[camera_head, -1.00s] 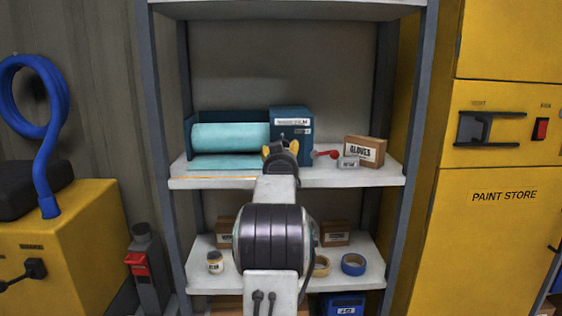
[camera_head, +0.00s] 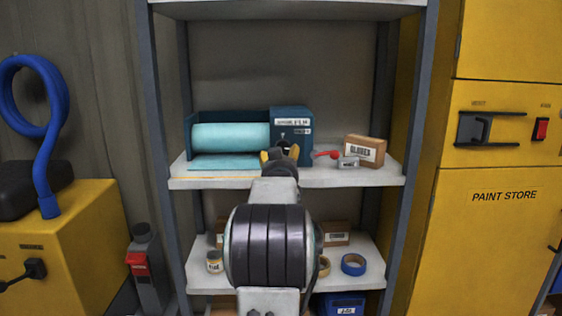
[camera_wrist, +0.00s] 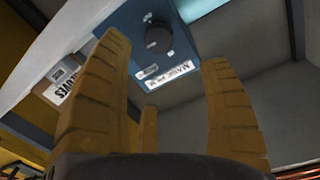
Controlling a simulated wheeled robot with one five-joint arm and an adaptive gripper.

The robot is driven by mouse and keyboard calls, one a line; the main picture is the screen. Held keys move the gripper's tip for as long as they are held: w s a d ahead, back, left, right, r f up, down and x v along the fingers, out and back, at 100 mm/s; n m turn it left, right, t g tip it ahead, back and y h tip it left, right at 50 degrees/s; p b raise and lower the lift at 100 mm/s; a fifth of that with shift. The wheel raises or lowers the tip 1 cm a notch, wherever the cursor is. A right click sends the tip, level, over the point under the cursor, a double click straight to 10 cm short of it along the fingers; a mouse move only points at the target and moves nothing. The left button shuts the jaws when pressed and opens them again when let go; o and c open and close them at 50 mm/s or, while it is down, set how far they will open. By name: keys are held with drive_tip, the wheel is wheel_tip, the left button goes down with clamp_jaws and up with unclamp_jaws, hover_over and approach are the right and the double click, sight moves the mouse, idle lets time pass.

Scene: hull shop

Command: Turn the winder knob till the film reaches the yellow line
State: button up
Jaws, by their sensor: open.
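The teal film dispenser (camera_head: 188,135) stands on the middle shelf, with a pale turquoise roll (camera_head: 232,136) and a blue winder box (camera_head: 291,115) at its right end. A flat sheet of film (camera_head: 225,162) lies in front of the roll. A thin yellow line (camera_head: 215,178) runs along the shelf's front, with bare shelf between it and the film. My gripper (camera_head: 279,154) is open in front of the box, its fingers hiding the knob in the head view. In the wrist view, the black knob (camera_wrist: 155,38) shows beyond the open yellow fingers (camera_wrist: 165,54), apart from them.
A gloves carton (camera_head: 365,150), a small grey item (camera_head: 347,162) and a red-ended tool (camera_head: 332,154) sit right of the box. Grey shelf posts (camera_head: 402,115) flank the shelf. Tape rolls (camera_head: 353,264) lie on the shelf below. A yellow paint store cabinet (camera_head: 500,230) stands right.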

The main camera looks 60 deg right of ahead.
sight(283, 149)
drive_tip(key=shift+b+x, duration=1)
drive_tip(key=shift+x, duration=4.6)
drive_tip(key=shift+f, duration=0.1)
drive_tip(key=c, duration=1.2)
